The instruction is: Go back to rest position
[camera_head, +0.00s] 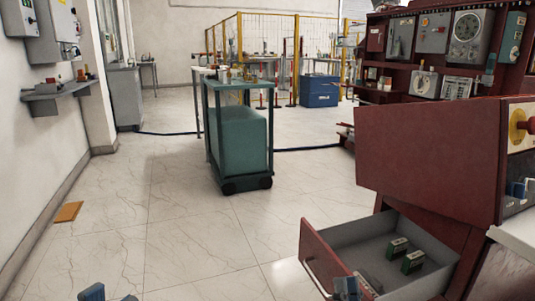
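My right gripper (356,287) shows at the bottom edge, in front of the open drawer (343,238) of the red console. Its two fingertips look apart with nothing between them, and I cannot tell whether they touch the drawer front. My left gripper (110,294) shows only its fingertips at the bottom left edge. They are apart, over bare floor, with nothing seen between them. The rest of both grippers is out of view.
Two small green items (412,262) lie in the drawer. The red console (430,150) fills the right side. A green wheeled cart (240,140) stands mid-floor. A wooden piece (69,212) lies by the left wall. The tiled floor between is clear.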

